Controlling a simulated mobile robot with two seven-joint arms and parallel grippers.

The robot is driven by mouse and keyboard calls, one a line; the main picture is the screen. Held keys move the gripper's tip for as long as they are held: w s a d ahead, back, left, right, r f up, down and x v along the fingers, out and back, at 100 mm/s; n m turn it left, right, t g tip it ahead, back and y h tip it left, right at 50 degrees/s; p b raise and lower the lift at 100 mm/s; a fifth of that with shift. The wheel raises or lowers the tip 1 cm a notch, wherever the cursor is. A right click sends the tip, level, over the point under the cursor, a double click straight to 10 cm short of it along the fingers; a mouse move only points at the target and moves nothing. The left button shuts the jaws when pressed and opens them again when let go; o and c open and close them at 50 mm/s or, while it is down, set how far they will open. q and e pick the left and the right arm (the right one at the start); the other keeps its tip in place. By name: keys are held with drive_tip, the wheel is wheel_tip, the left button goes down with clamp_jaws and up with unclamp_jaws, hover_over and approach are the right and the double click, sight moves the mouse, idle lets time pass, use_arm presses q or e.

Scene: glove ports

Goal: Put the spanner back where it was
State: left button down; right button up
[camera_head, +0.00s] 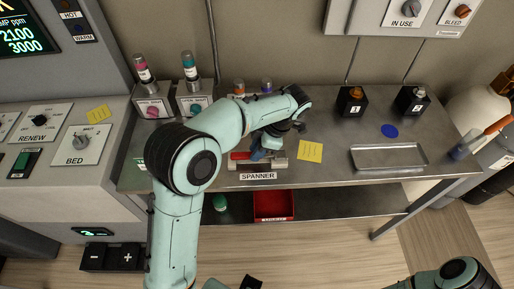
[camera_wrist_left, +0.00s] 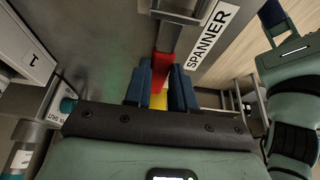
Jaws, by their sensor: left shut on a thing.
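The spanner (camera_head: 240,156) shows as a red piece at its holder (camera_head: 277,164) on the metal bench, just behind the SPANNER label (camera_head: 258,176). My left gripper (camera_head: 259,153) reaches down over it from above and hides much of it. In the left wrist view, the two blue fingers (camera_wrist_left: 161,88) are closed on the red and yellow handle of the spanner (camera_wrist_left: 162,66). The handle runs up to the grey metal holder (camera_wrist_left: 178,14) by the label. I cannot tell whether the spanner is fully seated.
A yellow note (camera_head: 310,151) lies right of the holder, and an empty metal tray (camera_head: 389,157) lies beyond it. Capped bottles on boxes (camera_head: 152,107) stand at the back left. Two black boxes (camera_head: 351,101) stand at the back. A red bin (camera_head: 273,205) sits on the lower shelf.

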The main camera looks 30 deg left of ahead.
use_arm(q)
drive_tip(key=shift+f, duration=0.15)
use_arm(e)
drive_tip(key=shift+f, duration=0.1)
use_arm(q)
drive_tip(key=c, duration=0.8)
unclamp_jaws()
drive_tip(key=shift+c, duration=0.2)
drive_tip(key=p+v, duration=0.2)
drive_tip(key=v, duration=1.1)
use_arm(e)
drive_tip(key=w+r, duration=0.2)
drive_tip(key=r, duration=0.1)
drive_tip(key=shift+r, duration=0.1)
use_arm(q)
drive_tip(key=shift+d, duration=0.15)
